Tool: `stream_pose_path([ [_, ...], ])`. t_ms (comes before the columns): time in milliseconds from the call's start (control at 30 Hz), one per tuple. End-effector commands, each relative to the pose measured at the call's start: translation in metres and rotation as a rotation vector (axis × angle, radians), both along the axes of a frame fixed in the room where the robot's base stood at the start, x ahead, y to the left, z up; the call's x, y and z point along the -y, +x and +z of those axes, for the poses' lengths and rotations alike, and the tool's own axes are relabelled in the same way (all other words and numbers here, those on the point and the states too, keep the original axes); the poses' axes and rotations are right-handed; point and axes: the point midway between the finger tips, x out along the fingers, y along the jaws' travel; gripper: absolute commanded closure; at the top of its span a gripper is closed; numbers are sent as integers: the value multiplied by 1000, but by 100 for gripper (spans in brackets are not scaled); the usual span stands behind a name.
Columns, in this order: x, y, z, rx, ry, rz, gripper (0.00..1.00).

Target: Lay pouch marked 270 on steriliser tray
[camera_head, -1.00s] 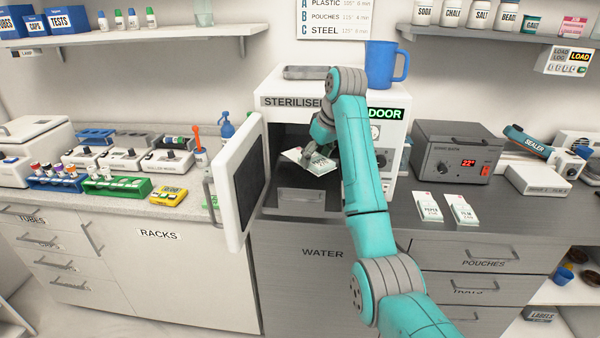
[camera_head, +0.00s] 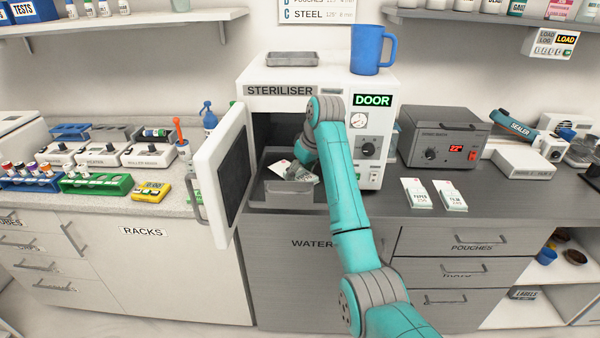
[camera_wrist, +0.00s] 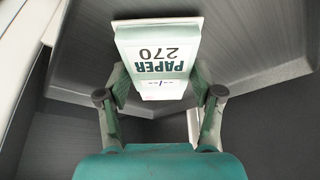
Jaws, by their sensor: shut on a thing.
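The pouch marked PAPER 270 (camera_wrist: 160,65) is pale with a white edge and sits between the two fingers of my gripper (camera_wrist: 160,95), which is shut on it. In the head view the pouch (camera_head: 304,179) shows small, low inside the grey steriliser tray (camera_head: 288,198). The tray's grey floor and walls (camera_wrist: 245,50) surround the pouch in the wrist view. I cannot tell whether the pouch touches the tray floor. My gripper (camera_head: 306,166) is partly hidden by my arm. The steriliser (camera_head: 380,150) stands with its door (camera_head: 222,175) open to the left.
Two other pouches (camera_head: 418,195) (camera_head: 450,196) lie on the counter right of the steriliser. A blue mug (camera_head: 371,52) and a grey dish (camera_head: 293,58) stand on top of it. A grey sealing unit (camera_head: 440,138) is further right. The open door borders the tray's left side.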

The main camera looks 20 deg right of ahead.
Motion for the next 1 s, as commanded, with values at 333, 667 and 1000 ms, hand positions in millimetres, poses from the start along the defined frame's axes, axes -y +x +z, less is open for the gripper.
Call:
stream_pose_path([
  [333, 0, 0, -4, 1, 0, 0, 61],
  [667, 0, 0, -5, 1, 0, 0, 9],
  [1000, -2, 2, 12, 2, 0, 0, 9],
])
